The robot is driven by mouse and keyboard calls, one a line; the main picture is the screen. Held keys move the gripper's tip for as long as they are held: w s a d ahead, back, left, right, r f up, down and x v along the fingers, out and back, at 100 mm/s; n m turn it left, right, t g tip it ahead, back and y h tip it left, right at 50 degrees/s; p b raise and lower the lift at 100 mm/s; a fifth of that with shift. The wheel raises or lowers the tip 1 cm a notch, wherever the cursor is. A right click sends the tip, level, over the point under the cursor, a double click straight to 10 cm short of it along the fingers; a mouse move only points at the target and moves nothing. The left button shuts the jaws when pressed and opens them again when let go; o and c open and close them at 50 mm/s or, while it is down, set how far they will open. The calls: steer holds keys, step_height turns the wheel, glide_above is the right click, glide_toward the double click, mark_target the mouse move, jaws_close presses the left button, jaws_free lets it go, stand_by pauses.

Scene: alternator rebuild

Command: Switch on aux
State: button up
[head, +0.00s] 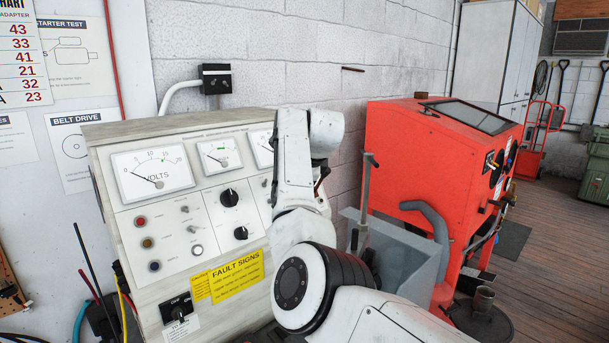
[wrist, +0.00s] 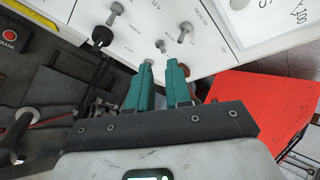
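The test bench panel (head: 185,215) is pale, with dials, knobs, coloured buttons and small toggle switches (head: 184,209). No label reading "aux" is legible. Contact with the panel cannot be told. In the head view my arm hides the gripper and the panel's right part.
A yellow fault-signs label (head: 236,276) and a black switch (head: 178,309) are low on the bench. A red cabinet (head: 400,150) stands to the right. In the wrist view a red CRANK button (wrist: 10,36) and cables (wrist: 50,123) lie left. Open floor (head: 555,240) is far right.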

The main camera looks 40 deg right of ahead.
steer(key=shift+b+v, duration=0.55)
steer(key=shift+v, duration=2.05)
